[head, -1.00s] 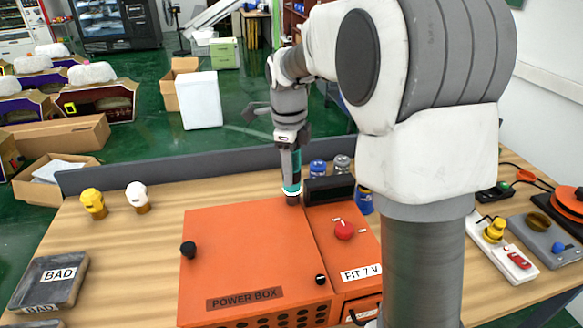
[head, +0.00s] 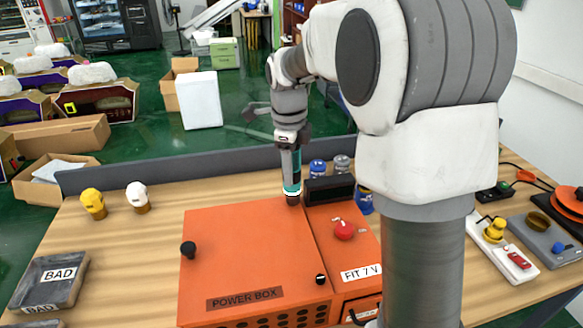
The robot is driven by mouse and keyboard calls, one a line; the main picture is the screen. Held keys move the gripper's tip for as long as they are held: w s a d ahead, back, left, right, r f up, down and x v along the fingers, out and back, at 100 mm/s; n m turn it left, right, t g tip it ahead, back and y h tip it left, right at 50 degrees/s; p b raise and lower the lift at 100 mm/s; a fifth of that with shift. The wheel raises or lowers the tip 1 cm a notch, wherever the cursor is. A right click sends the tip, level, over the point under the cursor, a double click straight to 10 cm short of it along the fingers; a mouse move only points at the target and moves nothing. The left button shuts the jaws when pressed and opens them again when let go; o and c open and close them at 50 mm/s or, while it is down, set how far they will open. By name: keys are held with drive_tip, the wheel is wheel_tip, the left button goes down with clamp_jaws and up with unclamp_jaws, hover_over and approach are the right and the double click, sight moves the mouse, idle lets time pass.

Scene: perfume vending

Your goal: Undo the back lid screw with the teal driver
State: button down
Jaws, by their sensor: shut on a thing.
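The orange power box (head: 245,250) stands on the wooden table. My gripper (head: 290,145) is shut on the teal driver (head: 291,172), which points down, upright. The driver's tip is over a dark round screw (head: 292,200) at the back right corner of the box lid. Whether the tip is seated in the screw is too small to tell. Another black screw (head: 187,249) stands at the lid's left edge, and one more (head: 320,279) is at the front right.
A red knob (head: 344,230) and a black block (head: 330,189) sit on the box's right section. Blue and grey capped bottles (head: 318,168) stand behind it. Yellow and white capped bottles (head: 93,203) and a BAD tray (head: 50,281) are at left. Table between is clear.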

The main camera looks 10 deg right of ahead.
drive_tip(key=shift+a, duration=0.1)
idle(0.3)
drive_tip(key=shift+r+p, duration=2.85)
drive_tip(key=shift+r, duration=0.75)
drive_tip(key=shift+f, duration=0.1)
